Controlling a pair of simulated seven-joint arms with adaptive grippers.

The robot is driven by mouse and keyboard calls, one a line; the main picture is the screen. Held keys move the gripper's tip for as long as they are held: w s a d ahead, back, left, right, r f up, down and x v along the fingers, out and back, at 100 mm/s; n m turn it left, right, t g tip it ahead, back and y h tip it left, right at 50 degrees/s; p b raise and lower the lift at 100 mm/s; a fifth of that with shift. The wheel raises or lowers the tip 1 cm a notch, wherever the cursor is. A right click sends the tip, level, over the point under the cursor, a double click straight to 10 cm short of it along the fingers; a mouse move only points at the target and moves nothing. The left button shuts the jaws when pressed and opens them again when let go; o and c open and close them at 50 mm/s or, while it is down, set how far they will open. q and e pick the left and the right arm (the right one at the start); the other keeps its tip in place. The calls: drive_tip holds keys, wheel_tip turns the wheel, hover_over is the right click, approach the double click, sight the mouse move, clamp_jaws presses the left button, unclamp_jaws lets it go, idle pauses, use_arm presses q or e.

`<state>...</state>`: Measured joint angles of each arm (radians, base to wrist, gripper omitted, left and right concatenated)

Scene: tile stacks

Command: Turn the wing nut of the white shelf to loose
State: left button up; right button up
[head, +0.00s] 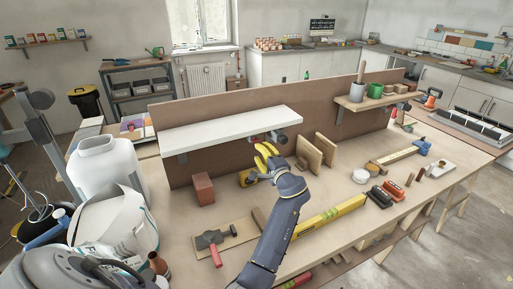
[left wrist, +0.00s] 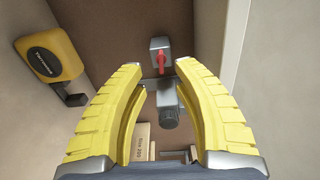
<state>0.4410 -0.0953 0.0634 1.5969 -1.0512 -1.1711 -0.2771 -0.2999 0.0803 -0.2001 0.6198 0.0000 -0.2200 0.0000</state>
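The white shelf (head: 230,128) runs along the brown back panel. Below its right end, a grey clamp or bracket (head: 268,138) shows small, partly hidden by my left gripper. In the left wrist view, a red wing nut (left wrist: 161,62) sits upright on a grey block (left wrist: 160,45), with a dark round knob (left wrist: 168,118) on a grey bracket below it. My left gripper (head: 264,150) has yellow fingers just below that end of the shelf. In the left wrist view, the fingers (left wrist: 159,67) are apart, with the red wing nut between their tips, seemingly untouched. My right gripper is not in view.
A yellow tape measure (left wrist: 50,55) lies left of the fingers. Wooden angle pieces (head: 312,153) stand right of my gripper. A second shelf (head: 375,100) is farther right.

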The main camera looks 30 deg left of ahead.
use_arm(q)
drive_tip(key=shift+v, duration=1.75)
